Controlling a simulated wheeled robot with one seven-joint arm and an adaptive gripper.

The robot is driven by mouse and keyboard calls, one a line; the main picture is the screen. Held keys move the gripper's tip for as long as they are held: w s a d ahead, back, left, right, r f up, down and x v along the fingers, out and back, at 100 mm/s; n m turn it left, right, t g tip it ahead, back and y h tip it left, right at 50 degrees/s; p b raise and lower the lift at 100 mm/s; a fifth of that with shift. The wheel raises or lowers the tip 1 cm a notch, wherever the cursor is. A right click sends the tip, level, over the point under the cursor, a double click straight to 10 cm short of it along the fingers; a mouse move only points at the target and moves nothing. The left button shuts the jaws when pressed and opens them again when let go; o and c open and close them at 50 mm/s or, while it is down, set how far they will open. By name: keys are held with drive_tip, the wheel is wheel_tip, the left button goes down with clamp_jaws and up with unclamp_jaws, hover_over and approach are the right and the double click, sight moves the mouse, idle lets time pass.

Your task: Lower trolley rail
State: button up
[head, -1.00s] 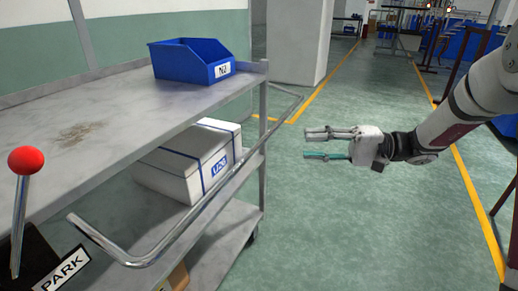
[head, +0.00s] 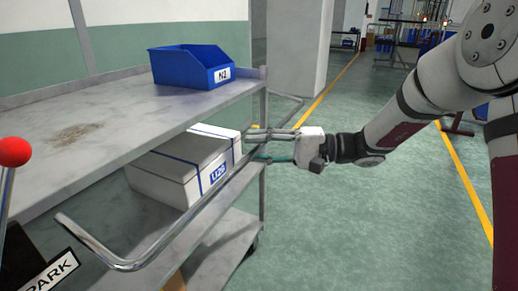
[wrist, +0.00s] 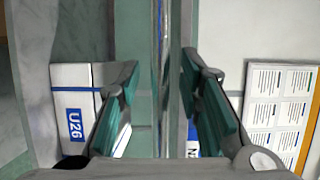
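The trolley rail (head: 190,218) is a bent metal bar on the side of the grey trolley (head: 120,122), sticking out below the top shelf level. My gripper (head: 250,147) is at the far part of the rail, near the trolley's corner post. In the wrist view the rail (wrist: 160,60) runs lengthwise between the two open fingers of my gripper (wrist: 160,77), with a gap on each side. The fingers have teal pads and are not closed on the bar. Part of the rail behind the gripper is hidden in the head view.
A blue bin (head: 192,66) marked N2 stands on the top shelf. A white box (head: 180,165) marked U26 sits on the shelf below. A red-knobbed lever (head: 14,152) and a PARK label (head: 52,272) are at the left. The floor right of the trolley is clear.

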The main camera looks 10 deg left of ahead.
drive_tip(key=shift+c, duration=0.5)
clamp_jaws()
wheel_tip(320, 180, up, 2)
drive_tip(key=p, duration=0.2)
drive_tip(key=h+p, duration=0.1)
drive_tip(key=shift+r+p, duration=0.25)
drive_tip(key=shift+p, duration=0.1)
drive_tip(key=shift+d+r+m+h+p, duration=0.1)
drive_tip(key=shift+r+m+h+p, duration=0.3)
drive_tip(key=shift+h+p, duration=0.4)
